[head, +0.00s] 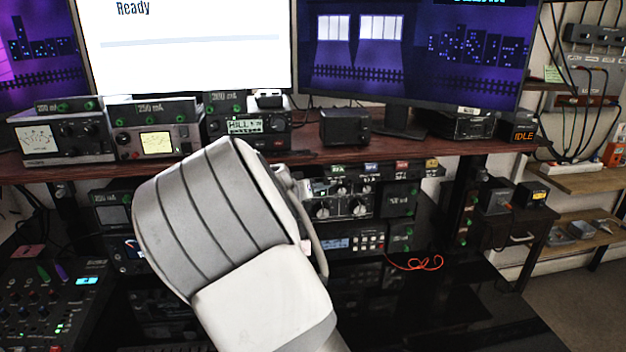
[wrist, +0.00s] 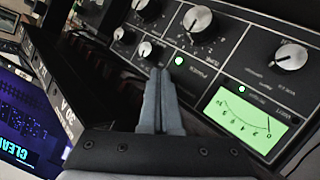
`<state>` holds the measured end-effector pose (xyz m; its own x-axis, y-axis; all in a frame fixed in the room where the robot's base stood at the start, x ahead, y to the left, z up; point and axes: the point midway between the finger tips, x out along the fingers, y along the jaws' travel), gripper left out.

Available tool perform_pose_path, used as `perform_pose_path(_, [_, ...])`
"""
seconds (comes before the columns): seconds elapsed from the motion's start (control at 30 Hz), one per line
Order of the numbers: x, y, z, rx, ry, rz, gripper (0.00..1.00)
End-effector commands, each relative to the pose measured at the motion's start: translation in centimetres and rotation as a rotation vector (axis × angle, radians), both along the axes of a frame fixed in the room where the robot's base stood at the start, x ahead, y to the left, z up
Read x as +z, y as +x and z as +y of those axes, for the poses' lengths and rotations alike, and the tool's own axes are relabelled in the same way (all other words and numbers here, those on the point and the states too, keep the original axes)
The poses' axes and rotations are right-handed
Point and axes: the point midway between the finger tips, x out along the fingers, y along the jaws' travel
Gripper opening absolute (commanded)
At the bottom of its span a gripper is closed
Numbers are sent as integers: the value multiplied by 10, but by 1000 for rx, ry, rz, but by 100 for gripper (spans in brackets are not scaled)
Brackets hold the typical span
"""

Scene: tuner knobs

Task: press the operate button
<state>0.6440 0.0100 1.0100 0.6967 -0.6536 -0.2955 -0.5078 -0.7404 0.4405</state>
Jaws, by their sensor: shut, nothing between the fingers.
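In the wrist view my gripper (wrist: 160,74) is shut and empty, its two grey fingers together. The tips point at a dark tuner panel (wrist: 235,45), just below a small green-lit round spot (wrist: 179,60). I cannot tell whether the tips touch the panel. The lettering beside that spot is too small and turned to read, so I cannot tell if it is the operate button. In the head view a panel with silver knobs (head: 350,205) shows under the shelf, partly behind my pale arm. My fingers are hidden there.
Several silver knobs, one a large one (wrist: 197,20), surround the fingertips. A green-lit meter (wrist: 245,120) is right of the gripper. In the head view, radios stand on the wooden shelf (head: 440,147) above the panel, and a red cable (head: 415,263) lies to its lower right.

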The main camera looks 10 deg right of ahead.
Motion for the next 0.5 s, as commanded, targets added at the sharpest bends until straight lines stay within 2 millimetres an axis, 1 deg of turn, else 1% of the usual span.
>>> perform_pose_path(0.23, [-2,-2,0,1,1,0,0])
perform_pose_path(0.5, [-2,-11,0,0,1,-1,0])
